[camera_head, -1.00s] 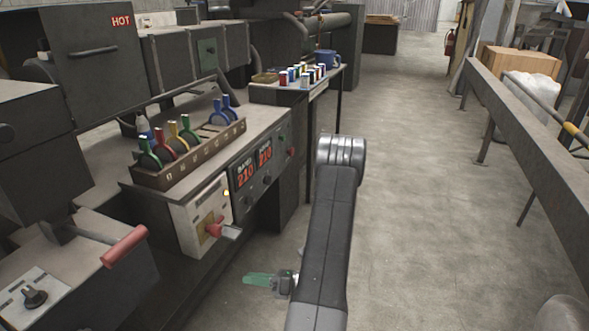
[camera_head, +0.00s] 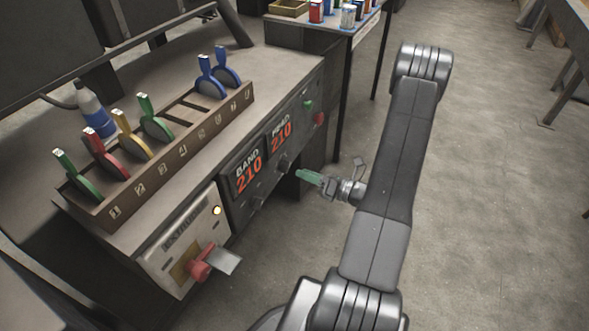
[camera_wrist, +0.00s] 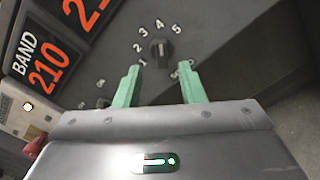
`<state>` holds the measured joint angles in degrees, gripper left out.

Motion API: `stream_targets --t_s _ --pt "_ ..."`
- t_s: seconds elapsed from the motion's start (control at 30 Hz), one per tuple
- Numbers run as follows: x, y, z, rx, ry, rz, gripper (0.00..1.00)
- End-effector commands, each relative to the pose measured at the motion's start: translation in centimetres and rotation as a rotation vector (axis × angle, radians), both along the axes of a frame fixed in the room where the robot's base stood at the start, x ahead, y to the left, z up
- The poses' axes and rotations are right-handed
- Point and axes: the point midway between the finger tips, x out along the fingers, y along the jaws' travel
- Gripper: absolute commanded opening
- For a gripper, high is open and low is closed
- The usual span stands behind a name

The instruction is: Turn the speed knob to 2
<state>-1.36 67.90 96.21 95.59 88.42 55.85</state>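The dark knob (camera_wrist: 160,52) sits on the grey panel with the numbers 1 to 5 arced around it. Its mark seems to point near 4, but it is too small to be sure. In the head view this knob (camera_head: 283,164) appears below the HEAD 210 display. My gripper (camera_wrist: 160,86) is open, with a green finger on each side and nothing between them. In the wrist view the knob shows beyond the fingertips, framed between them. In the head view my gripper (camera_head: 302,176) is just right of the panel, apparently clear of the knob.
A second knob (camera_head: 257,203) is lower left under the BAND display. Green (camera_head: 308,105) and red (camera_head: 319,118) buttons are to the right. A white box (camera_head: 180,245) with a red switch handle (camera_head: 201,267) is at left. Floor right of the panel is clear.

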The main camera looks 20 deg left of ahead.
Motion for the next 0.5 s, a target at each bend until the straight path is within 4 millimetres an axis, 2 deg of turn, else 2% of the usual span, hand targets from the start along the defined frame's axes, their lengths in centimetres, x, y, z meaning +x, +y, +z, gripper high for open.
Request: stream_targets --t_s 0.1,0.23,0.5 --pt "0.1 2.1 0.0 0.0 -0.001 0.003 0.36" --pt "0.3 3.7 0.0 0.0 -0.002 0.002 0.36" --pt "0.4 4.8 0.0 -0.001 -0.001 -0.001 0.36"
